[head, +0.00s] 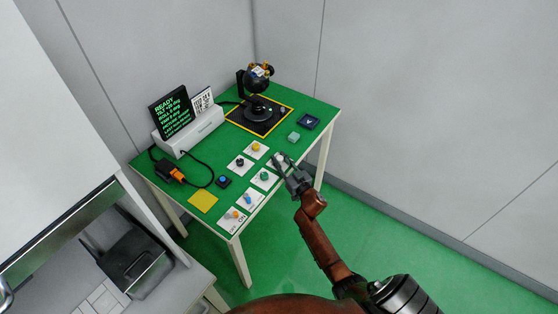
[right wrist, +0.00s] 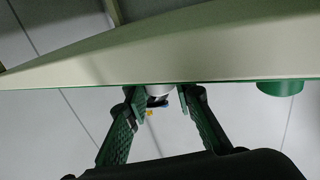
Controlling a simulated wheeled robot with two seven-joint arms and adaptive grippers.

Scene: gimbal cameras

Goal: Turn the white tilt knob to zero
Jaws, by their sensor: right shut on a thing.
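The white tilt knob (right wrist: 159,90) shows in the right wrist view between the two fingers of my right gripper (right wrist: 158,102), one finger on each side. In the head view my right gripper (head: 286,171) reaches the table's right front edge at a white label card (head: 273,161), and the fingers largely hide the knob there. The gripper is shut on the knob. The knob's pointer and scale cannot be read. A black display (head: 171,112) shows READY and several green lines, including a tilt line; its small figures are hard to read. My left gripper is out of view.
A yellow knob (head: 255,147), a dark knob (head: 240,161) and a green knob (head: 264,175) stand close by on cards. A camera gimbal (head: 259,92) stands on a black pad at the back. A pale green block (head: 293,137) sits near the right edge.

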